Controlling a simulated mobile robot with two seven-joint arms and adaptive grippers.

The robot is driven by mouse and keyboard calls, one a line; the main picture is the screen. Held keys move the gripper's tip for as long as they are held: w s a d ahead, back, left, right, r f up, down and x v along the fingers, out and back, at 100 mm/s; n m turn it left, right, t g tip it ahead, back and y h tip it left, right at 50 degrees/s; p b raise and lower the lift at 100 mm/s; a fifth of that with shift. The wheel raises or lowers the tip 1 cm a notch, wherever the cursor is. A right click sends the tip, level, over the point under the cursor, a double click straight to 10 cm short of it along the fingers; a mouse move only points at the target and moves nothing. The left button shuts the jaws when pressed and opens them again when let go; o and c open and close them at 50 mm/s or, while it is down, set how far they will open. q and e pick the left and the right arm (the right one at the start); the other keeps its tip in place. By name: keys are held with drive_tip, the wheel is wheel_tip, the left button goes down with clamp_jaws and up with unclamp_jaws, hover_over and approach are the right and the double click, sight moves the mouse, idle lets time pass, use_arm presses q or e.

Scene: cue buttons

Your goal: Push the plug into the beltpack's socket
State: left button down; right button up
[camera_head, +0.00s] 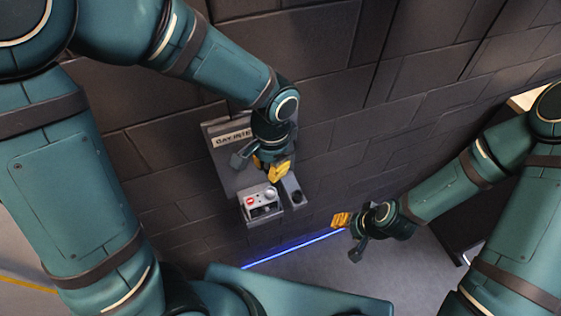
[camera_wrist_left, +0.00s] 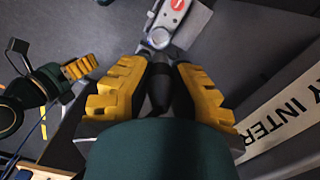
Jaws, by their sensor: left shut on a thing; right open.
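The beltpack (camera_head: 261,204) is a small pale grey box with a red mark and a round knob on its face, mounted low on a wall panel. It also shows at the top of the left wrist view (camera_wrist_left: 168,22). My left gripper (camera_head: 273,170) is just above the beltpack, its yellow fingers shut on the dark plug (camera_wrist_left: 158,84). The plug's tip points towards the beltpack; whether it touches I cannot tell. The socket is not clearly seen. My right gripper (camera_head: 342,220) is open and empty, apart to the right; it also shows in the left wrist view (camera_wrist_left: 72,72).
A grey wall panel (camera_head: 218,160) with a lettered label (camera_head: 232,139) stands behind my left gripper. A small grey holder with a dark round opening (camera_head: 296,195) sits right of the beltpack. A blue light strip (camera_head: 295,248) runs along the wall's foot. Floor ahead is clear.

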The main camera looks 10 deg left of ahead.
use_arm(q)
drive_tip(key=shift+a+f+b, duration=0.1)
drive_tip(key=shift+f+b, duration=0.3)
drive_tip(key=shift+f, duration=0.05)
drive_tip(key=shift+f+b, duration=2)
drive_tip(key=shift+f, duration=0.55)
drive_tip(key=shift+f+b, duration=1.25)
drive_tip(key=shift+f, duration=0.15)
idle(0.8)
drive_tip(key=c, duration=1)
unclamp_jaws()
drive_tip(key=shift+r, duration=0.1)
drive_tip(key=r, duration=1.2)
drive_tip(key=shift+w+d, duration=0.3)
drive_tip(key=shift+f, duration=0.1)
